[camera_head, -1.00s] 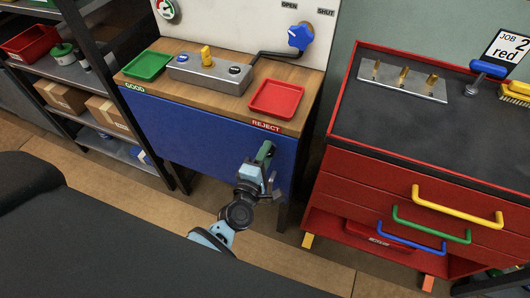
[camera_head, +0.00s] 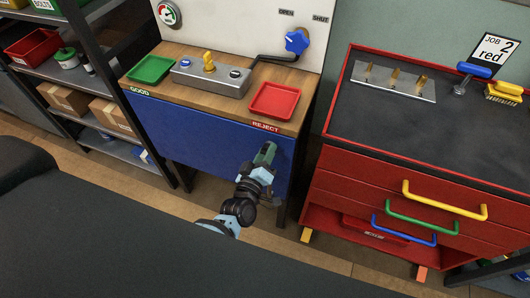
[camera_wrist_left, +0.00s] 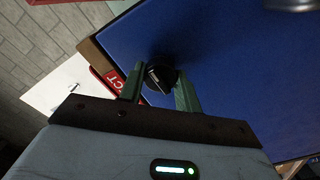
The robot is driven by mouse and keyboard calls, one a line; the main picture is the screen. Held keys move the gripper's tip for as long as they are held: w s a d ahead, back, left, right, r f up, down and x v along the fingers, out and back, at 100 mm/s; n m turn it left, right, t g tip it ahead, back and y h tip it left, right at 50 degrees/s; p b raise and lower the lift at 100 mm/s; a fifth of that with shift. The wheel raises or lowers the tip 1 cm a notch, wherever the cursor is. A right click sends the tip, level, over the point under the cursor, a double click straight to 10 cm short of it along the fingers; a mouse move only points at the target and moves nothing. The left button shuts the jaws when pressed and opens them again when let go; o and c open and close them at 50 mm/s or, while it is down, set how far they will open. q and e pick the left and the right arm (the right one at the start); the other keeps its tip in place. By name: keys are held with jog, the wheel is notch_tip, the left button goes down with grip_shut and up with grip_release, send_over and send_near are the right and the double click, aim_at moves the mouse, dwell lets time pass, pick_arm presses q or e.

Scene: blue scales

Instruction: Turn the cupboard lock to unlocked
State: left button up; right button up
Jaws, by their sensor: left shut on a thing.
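The cupboard lock is a dark round knob (camera_wrist_left: 160,76) with a pale mark, on the blue cupboard door (camera_wrist_left: 230,60). My left gripper (camera_wrist_left: 159,88) is shut on the knob, one greenish finger on each side of it. In the head view my left gripper (camera_head: 266,153) is at the upper right of the blue door (camera_head: 200,130), under the REJECT label. The knob is hidden behind the gripper there. I cannot read the lock's position. My right gripper is not in view.
On the cupboard's wooden top are a green tray (camera_head: 150,69), a grey box with a yellow knob (camera_head: 208,63) and a red tray (camera_head: 275,100). A red drawer cabinet (camera_head: 345,180) stands to the right, a dark shelf rack (camera_head: 125,148) to the left.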

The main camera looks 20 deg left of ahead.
pick_arm(q)
jog(key=shift+m, duration=0.5)
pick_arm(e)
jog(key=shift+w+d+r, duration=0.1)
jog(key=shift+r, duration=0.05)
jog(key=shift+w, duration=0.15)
pick_arm(q)
jog(key=o, duration=1)
jog(key=shift+c, duration=0.2)
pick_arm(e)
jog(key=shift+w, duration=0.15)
pick_arm(q)
jog(key=s, duration=0.7)
jog(key=shift+s+a, duration=0.15)
jog(key=shift+s, duration=0.25)
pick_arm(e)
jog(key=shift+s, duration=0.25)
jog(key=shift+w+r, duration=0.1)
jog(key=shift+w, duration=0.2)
